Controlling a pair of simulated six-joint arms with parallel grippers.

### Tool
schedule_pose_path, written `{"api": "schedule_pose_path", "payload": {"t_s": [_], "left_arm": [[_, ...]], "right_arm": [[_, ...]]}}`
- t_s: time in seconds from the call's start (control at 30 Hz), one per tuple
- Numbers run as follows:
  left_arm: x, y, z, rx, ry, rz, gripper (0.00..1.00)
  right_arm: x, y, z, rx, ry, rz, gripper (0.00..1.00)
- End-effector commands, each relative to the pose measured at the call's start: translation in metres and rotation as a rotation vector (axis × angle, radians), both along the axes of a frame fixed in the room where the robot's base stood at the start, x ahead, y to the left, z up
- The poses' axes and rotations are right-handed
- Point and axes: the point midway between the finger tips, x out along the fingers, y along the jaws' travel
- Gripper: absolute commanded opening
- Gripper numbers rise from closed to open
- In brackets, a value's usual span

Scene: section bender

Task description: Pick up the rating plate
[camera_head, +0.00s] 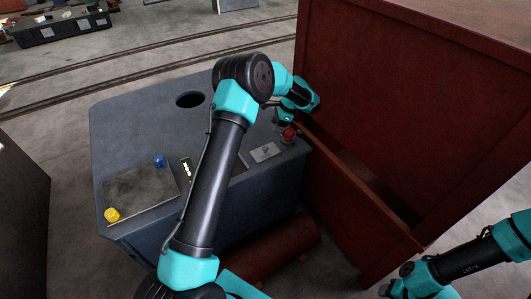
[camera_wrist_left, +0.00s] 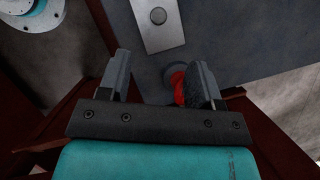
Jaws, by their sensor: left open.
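A light grey flat plate (camera_head: 265,152) lies on the blue-grey console top near its right edge. It also shows at the top of the left wrist view (camera_wrist_left: 145,30), with a round dark knob on it. A small dark strip with pale markings (camera_head: 186,170) is further left on the console. I cannot tell which of these is the rating plate. My left gripper (camera_wrist_left: 160,75) is open, with nothing held. In the head view its hand is above the console's right edge by the red knob. The red knob (camera_wrist_left: 177,85) shows between the fingers, partly behind the right finger.
The console (camera_head: 140,115) also bears a blue knob (camera_head: 159,161), a yellow knob (camera_head: 112,215) and a grey panel (camera_head: 140,195). A tall dark red cabinet (camera_head: 420,100) stands close on the right. A dark red cylinder (camera_head: 270,250) lies below the console.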

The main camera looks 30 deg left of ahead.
Motion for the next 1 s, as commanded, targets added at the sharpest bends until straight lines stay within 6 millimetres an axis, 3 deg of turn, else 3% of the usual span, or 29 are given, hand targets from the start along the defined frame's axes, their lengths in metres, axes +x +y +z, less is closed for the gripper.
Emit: {"api": "schedule_pose_path", "payload": {"t_s": [0.47, 1.0], "left_arm": [[-0.018, 0.024, -0.072, 0.000, 0.002, 0.001, 0.59], [-0.020, 0.027, -0.084, -0.001, 0.001, -0.001, 0.59]], "right_arm": [[0.000, 0.000, 0.000, 0.000, 0.000, 0.000, 0.43], [0.000, 0.000, 0.000, 0.000, 0.000, 0.000, 0.43]]}}
